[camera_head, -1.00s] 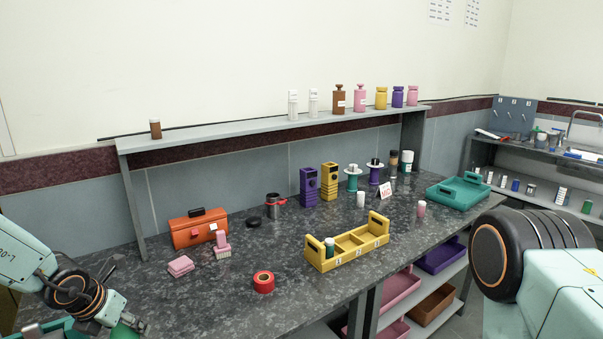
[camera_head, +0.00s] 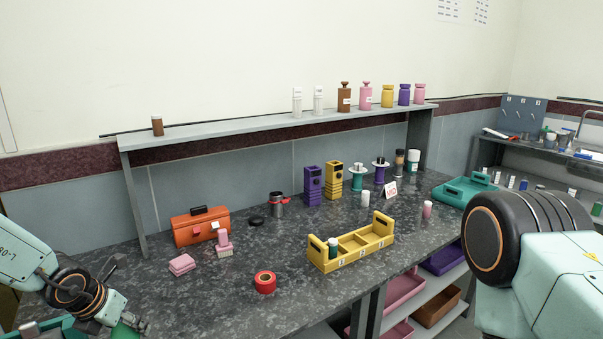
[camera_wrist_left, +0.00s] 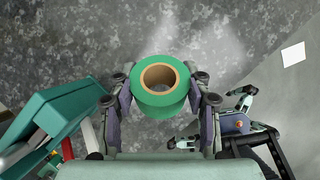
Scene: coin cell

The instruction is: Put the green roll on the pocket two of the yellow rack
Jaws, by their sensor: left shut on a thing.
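The green roll (camera_wrist_left: 160,104), a tape roll with a tan core, is held between the fingers of my left gripper (camera_wrist_left: 162,90) in the left wrist view. In the head view the roll (camera_head: 124,331) and the left gripper (camera_head: 130,322) are at the bottom left edge, partly cut off. The yellow rack (camera_head: 327,266) stands on the bench, right of centre, with a row of numbered pockets. A green-and-white bottle (camera_head: 333,248) stands in its left pocket; the other pockets look empty. My right gripper is out of view.
A red tape roll (camera_head: 265,282) lies left of the rack. A pink block (camera_head: 182,265), a pink brush (camera_head: 224,243) and an orange toolbox (camera_head: 200,227) stand further left. A teal tray (camera_wrist_left: 50,110) is beside the left gripper. Purple and yellow block holders (camera_head: 313,186) stand behind the rack.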

